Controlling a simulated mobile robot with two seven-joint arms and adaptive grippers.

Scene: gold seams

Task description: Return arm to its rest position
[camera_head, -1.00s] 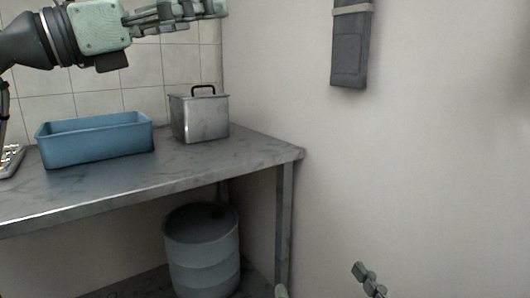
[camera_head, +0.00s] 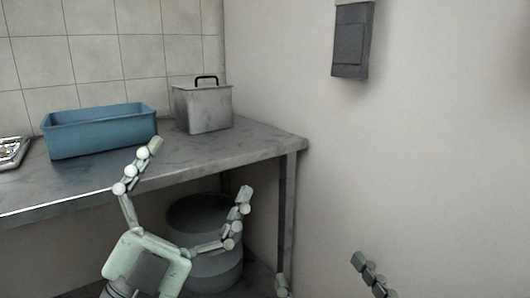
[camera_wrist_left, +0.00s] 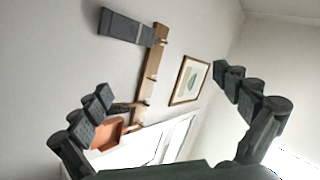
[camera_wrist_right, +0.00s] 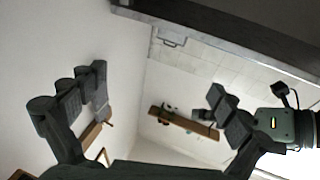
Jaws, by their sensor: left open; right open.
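My left gripper (camera_head: 201,168) is pale green, open and empty in the head view. Its fingers point up in front of the table's front edge, spread wide apart. Its dark fingers also frame the left wrist view (camera_wrist_left: 160,82) with nothing between them. My right gripper (camera_head: 319,270) is low in the head view, with only its fingertips showing at the bottom edge. In the right wrist view it is open and empty (camera_wrist_right: 158,80). A pale green arm part, likely my left arm, shows at the right of that view.
A grey metal table (camera_head: 262,140) holds a blue bin (camera_head: 100,138) and a lidded metal box (camera_head: 205,108). A grey bucket (camera_head: 215,268) stands beneath, partly hidden by my left gripper. A dark box (camera_head: 351,45) hangs on the right wall. A wooden rack (camera_wrist_left: 152,75) is on a wall.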

